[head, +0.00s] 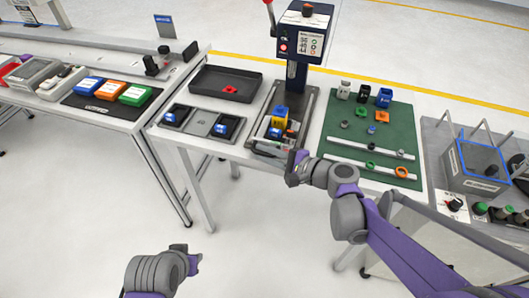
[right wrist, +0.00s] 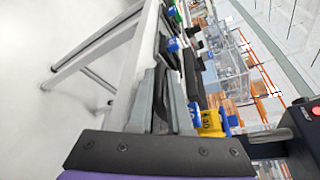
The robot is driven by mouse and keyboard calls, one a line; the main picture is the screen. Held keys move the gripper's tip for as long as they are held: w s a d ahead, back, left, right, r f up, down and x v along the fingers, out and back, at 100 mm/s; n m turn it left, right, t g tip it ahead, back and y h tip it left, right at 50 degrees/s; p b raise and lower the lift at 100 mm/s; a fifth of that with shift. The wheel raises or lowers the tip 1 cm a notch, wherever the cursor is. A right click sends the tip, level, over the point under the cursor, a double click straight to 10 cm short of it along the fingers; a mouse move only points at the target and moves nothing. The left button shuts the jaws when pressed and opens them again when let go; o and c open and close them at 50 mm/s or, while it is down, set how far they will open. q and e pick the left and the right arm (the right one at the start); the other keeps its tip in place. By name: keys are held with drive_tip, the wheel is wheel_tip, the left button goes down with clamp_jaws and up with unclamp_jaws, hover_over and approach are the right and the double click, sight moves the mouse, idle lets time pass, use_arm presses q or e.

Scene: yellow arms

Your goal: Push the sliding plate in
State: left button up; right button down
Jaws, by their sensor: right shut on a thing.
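The press (head: 304,32) stands on the white table, with the sliding plate (head: 268,145) low at the front of its base. A yellow block (head: 278,122) and blue parts (head: 281,111) sit on the plate; the yellow block also shows in the right wrist view (right wrist: 211,123). My right gripper (head: 298,158) is at the front right corner of the base. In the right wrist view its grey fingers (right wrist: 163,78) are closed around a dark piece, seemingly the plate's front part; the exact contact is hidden.
A green mat (head: 342,124) with small parts and rails lies right of the press. A dark tray (head: 225,86) with a red part and a fixture with blue pieces (head: 222,129) are on the left. Floor in front of the table is clear.

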sight(278, 145)
drive_tip(key=shift+f, duration=0.15)
idle(0.4)
drive_tip(key=w, duration=0.2)
drive_tip(key=w+d, duration=0.1)
drive_tip(key=w, duration=0.1)
drive_tip(key=shift+d, duration=0.15)
drive_tip(key=c, duration=0.9)
unclamp_jaws()
